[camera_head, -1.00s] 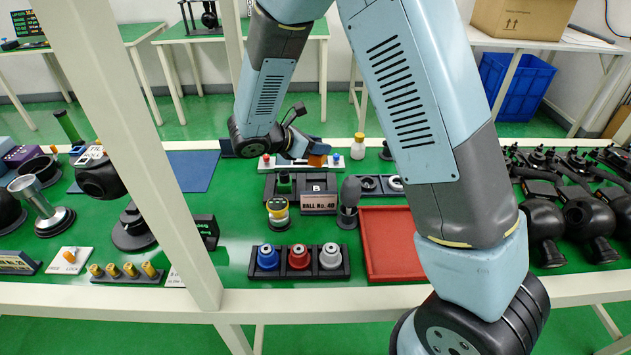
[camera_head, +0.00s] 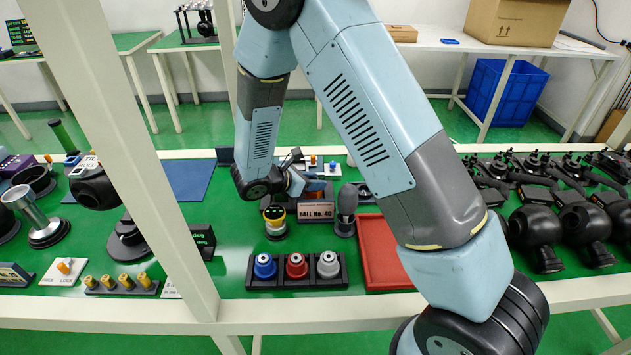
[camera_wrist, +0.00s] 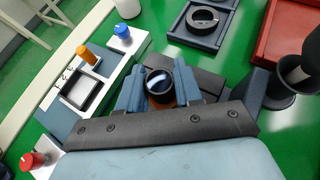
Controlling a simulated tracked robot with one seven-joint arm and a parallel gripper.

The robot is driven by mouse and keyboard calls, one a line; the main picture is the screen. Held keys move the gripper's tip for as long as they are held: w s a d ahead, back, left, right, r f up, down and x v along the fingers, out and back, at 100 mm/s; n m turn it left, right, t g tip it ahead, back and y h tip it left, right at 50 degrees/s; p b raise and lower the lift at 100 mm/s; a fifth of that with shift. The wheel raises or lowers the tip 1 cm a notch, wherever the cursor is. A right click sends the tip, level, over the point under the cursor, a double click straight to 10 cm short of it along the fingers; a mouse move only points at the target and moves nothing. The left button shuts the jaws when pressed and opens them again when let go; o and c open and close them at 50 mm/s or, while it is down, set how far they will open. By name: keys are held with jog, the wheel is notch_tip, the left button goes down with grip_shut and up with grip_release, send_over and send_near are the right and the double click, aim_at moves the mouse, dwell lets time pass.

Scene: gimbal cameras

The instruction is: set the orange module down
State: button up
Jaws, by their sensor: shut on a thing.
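My gripper (camera_wrist: 159,86) is shut on the orange module (camera_wrist: 165,103), with a blue finger on each side of it. The module's dark round top shows between the fingers, with a little orange below. A dark block (camera_wrist: 207,82) lies beneath and beside the fingers; I cannot tell whether the module touches it. In the head view my gripper (camera_head: 303,186) is low over the table, behind the label sign (camera_head: 316,212), with the module mostly hidden by the arm.
A white panel (camera_wrist: 112,72) with red, orange and blue knobs stands close to the gripper. A dark tray (camera_wrist: 178,30) holds a black ring. A red tray (camera_head: 382,268) lies at right. A black rack (camera_head: 262,284) of blue, red and white pieces stands in front.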

jog(key=o, duration=1.1)
jog(key=shift+f, duration=0.1)
jog(key=v, duration=1.2)
